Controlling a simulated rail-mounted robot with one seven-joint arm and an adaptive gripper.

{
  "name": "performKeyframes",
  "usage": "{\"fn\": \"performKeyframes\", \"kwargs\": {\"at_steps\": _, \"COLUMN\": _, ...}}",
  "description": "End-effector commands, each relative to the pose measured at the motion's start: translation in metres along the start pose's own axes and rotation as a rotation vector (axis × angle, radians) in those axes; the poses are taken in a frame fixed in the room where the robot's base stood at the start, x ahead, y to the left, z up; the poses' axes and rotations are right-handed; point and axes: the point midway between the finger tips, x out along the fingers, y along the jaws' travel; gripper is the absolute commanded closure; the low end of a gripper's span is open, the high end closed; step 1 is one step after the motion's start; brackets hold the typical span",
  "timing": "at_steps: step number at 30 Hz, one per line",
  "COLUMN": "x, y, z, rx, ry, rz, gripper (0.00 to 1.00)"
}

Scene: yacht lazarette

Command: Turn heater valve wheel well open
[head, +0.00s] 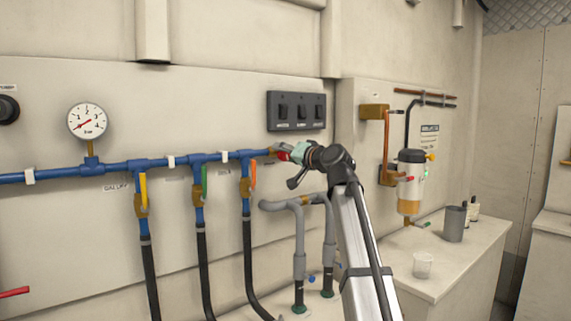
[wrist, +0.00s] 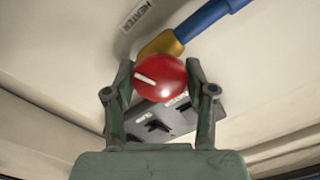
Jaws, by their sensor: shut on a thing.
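The heater valve wheel is a round red knob with a white line on its face (wrist: 160,77). It sits on a brass body (wrist: 163,43) at the end of the blue pipe (wrist: 205,24), next to a HEATER label (wrist: 138,15). My gripper (wrist: 160,85) has one finger on each side of the wheel and is shut on it. The white line slants slightly down to the right in the wrist view. In the head view the red wheel (head: 283,156) shows only in part behind my gripper (head: 291,153), at the right end of the pipe.
A dark switch panel (head: 297,111) is on the wall just above my gripper. Valves with yellow, green and orange (head: 253,175) levers hang left of it. Grey bent pipes (head: 298,235) stand below. A counter (head: 455,260) with cups is at right.

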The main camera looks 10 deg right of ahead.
Motion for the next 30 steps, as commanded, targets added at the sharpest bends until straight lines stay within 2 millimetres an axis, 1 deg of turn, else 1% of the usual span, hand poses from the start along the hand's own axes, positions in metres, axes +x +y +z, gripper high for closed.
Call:
{"fn": "performKeyframes", "kwargs": {"at_steps": 9, "x": 0.0017, "y": 0.0008, "z": 0.0007, "rx": -0.301, "ry": 0.004, "rz": -0.002, "gripper": 0.80}}
{"fn": "performKeyframes", "kwargs": {"at_steps": 18, "x": 0.0017, "y": -0.0001, "z": 0.0002, "rx": -0.551, "ry": 0.004, "rz": 0.000, "gripper": 0.80}}
{"fn": "performKeyframes", "kwargs": {"at_steps": 24, "x": 0.0012, "y": -0.0014, "z": -0.0006, "rx": -0.664, "ry": 0.005, "rz": -0.001, "gripper": 0.80}}
{"fn": "performKeyframes", "kwargs": {"at_steps": 30, "x": 0.0010, "y": -0.0022, "z": -0.0011, "rx": -0.726, "ry": 0.004, "rz": -0.001, "gripper": 0.80}}
